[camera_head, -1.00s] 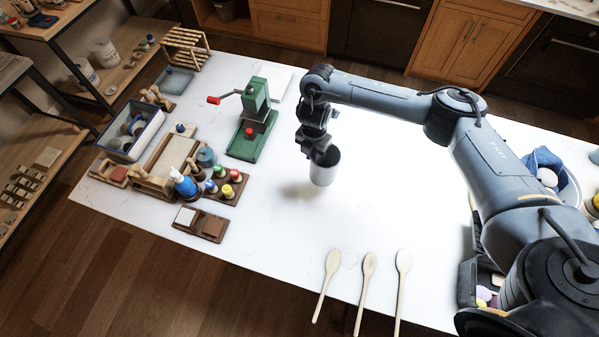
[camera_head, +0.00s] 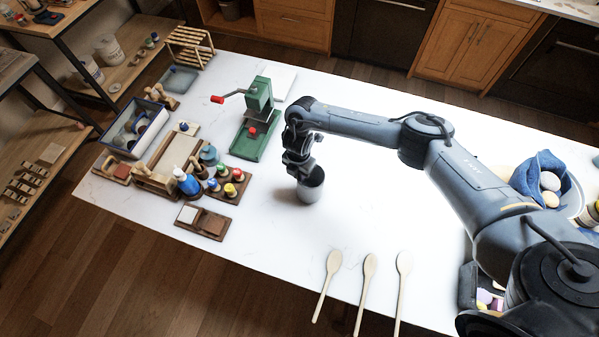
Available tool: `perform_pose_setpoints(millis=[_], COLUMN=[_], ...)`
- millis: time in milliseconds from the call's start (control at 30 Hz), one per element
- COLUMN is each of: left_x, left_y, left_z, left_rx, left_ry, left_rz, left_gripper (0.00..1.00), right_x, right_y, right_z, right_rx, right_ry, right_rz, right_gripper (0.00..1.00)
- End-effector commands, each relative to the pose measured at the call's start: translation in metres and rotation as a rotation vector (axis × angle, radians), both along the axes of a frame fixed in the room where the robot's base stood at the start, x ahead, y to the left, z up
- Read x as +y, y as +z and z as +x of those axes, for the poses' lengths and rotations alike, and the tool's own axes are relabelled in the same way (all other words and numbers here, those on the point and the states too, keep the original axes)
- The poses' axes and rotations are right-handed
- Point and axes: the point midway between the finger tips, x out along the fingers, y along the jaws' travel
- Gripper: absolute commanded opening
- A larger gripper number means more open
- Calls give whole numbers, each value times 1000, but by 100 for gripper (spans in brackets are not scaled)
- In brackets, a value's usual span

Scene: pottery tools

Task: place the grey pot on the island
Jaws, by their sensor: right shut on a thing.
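The grey pot (camera_head: 311,191) is a small cylinder near the middle of the white island (camera_head: 375,215). My right gripper (camera_head: 302,176) comes from above and is shut on the pot at its rim. The pot is upright, with its base very close to the island top; I cannot tell if it touches. The gripper hides part of the pot's opening. My left gripper is not in view.
A green press (camera_head: 257,120) stands behind and left of the pot. Paint bottles (camera_head: 226,185) and wooden tool trays fill the left end. Three wooden spoons (camera_head: 368,275) lie at the front. A blue-cloth basin (camera_head: 543,180) is at the right. The island around the pot is clear.

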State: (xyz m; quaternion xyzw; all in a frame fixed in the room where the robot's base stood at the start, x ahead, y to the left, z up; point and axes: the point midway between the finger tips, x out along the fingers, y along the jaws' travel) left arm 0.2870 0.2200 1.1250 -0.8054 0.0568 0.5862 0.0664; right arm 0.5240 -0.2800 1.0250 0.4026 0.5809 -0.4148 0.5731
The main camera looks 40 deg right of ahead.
Motion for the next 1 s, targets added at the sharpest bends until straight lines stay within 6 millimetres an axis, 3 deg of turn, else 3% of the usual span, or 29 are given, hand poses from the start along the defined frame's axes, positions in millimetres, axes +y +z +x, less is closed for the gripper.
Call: perform_pose_setpoints(millis=[367, 400, 533, 1000], left_x=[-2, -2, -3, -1], left_y=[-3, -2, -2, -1], left_z=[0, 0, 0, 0], left_rx=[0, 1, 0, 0], left_ry=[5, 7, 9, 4], left_rz=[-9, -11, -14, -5], left_gripper=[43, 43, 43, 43], right_x=[0, 0, 0, 0], right_y=[-4, -3, -3, 8], right_z=[0, 0, 0, 0], right_rx=[-1, 0, 1, -1], right_ry=[-1, -1, -1, -1], right_rz=[0, 0, 0, 0], right_gripper=[0, 15, 35, 35])
